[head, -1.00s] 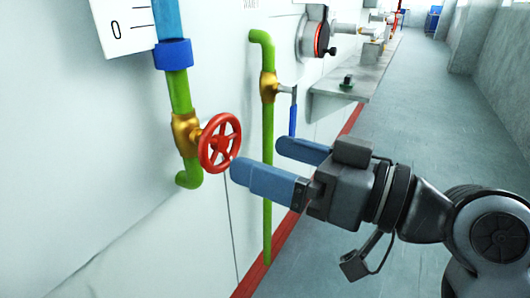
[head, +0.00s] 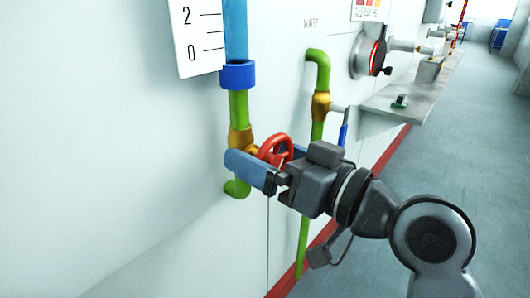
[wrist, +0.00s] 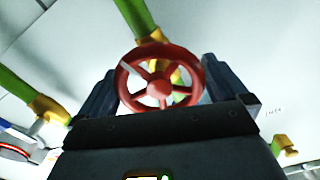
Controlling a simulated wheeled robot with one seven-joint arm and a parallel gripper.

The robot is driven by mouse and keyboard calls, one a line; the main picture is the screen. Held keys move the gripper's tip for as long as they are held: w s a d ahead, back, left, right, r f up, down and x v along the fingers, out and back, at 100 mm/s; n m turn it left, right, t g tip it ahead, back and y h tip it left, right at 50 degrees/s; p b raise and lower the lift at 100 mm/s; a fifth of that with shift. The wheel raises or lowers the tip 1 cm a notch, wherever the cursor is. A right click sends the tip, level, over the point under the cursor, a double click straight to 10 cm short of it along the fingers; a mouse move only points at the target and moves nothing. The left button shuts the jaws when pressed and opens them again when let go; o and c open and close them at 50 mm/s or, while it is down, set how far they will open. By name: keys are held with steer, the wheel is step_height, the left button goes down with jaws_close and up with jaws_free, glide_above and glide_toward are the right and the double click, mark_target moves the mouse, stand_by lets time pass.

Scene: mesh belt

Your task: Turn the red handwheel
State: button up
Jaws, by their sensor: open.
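The red handwheel (head: 275,150) is a spoked wheel on a brass valve (head: 240,137) in the green pipe (head: 238,105) on the white wall. My gripper (head: 268,162) is open, with one blue finger on each side of the wheel. The near finger hides the wheel's lower part in the head view. In the wrist view the wheel (wrist: 158,80) sits between the two fingers, facing the camera. I cannot tell whether either finger touches the rim.
A second green pipe (head: 318,75) with a brass valve and blue lever (head: 343,133) stands just to the right. A scale panel (head: 199,35) is at upper left. A grey shelf (head: 405,100) juts out further along the wall. The floor at right is clear.

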steer(key=shift+w+a, duration=0.3)
steer(key=shift+a, duration=0.05)
steer(key=shift+c, duration=0.2)
steer(key=c, duration=0.7)
steer(key=shift+f+b, duration=0.1)
steer(key=shift+b, duration=0.2)
steer(key=shift+c, duration=0.2)
steer(key=o, duration=0.8)
steer(key=shift+d, duration=0.1)
